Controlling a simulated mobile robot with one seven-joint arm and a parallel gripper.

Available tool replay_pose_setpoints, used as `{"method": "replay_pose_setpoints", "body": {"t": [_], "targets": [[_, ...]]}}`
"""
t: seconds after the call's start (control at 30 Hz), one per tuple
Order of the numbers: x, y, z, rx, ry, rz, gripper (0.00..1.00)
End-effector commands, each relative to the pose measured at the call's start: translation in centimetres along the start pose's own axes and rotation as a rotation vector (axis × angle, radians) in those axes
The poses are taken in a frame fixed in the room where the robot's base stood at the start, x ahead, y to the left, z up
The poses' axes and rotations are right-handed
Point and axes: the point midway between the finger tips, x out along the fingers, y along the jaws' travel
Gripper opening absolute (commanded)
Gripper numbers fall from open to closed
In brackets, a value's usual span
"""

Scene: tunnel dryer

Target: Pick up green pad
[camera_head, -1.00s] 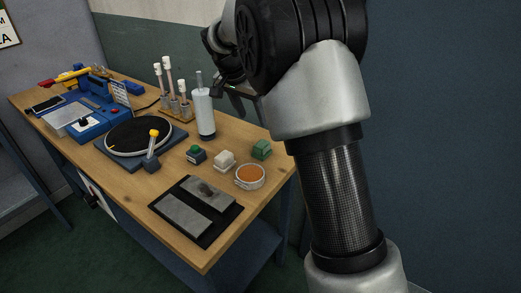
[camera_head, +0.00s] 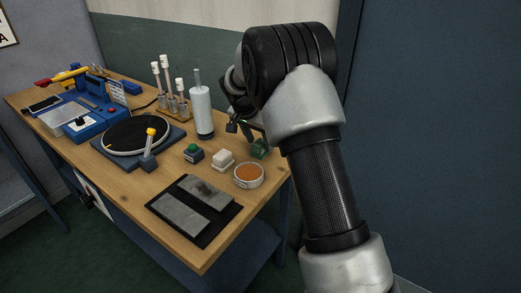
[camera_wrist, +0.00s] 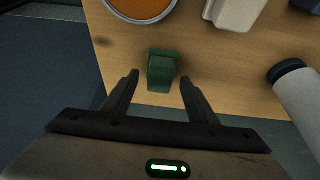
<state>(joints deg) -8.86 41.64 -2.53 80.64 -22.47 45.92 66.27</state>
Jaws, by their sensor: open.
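The green pad (camera_wrist: 162,68) is a small dark green block on the wooden table, near the table's edge. In the head view the green pad (camera_head: 259,149) is at the table's right side, partly hidden by my gripper. In the wrist view my gripper (camera_wrist: 157,80) is open, with one dark finger on each side of the pad's near end. Nothing is between the fingers in a firm hold. Whether the fingers are level with the pad or above it, I cannot tell.
An orange-filled round dish (camera_head: 249,175) and a white block (camera_head: 222,160) stand close to the pad. A white bottle (camera_head: 202,112) stands behind them. A block with a green top (camera_head: 193,153) and a black mat with grey plates (camera_head: 180,215) are farther left.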

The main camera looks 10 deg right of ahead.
Motion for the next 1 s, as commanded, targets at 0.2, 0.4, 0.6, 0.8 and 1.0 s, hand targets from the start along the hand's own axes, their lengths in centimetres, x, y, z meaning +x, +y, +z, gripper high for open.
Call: {"method": "replay_pose_setpoints", "body": {"t": [0.2,0.4,0.6,0.8,1.0], "targets": [[0.3,-0.1,0.0,0.000,0.001,-0.002,0.53],[0.3,-0.1,0.0,0.000,0.001,-0.001,0.24],[0.3,-0.1,-0.1,0.000,0.001,-0.002,0.08],[-0.3,-0.1,-0.3,0.000,0.003,-0.003,0.08],[-3.6,-0.1,-1.7,0.001,0.005,-0.005,0.08]]}}
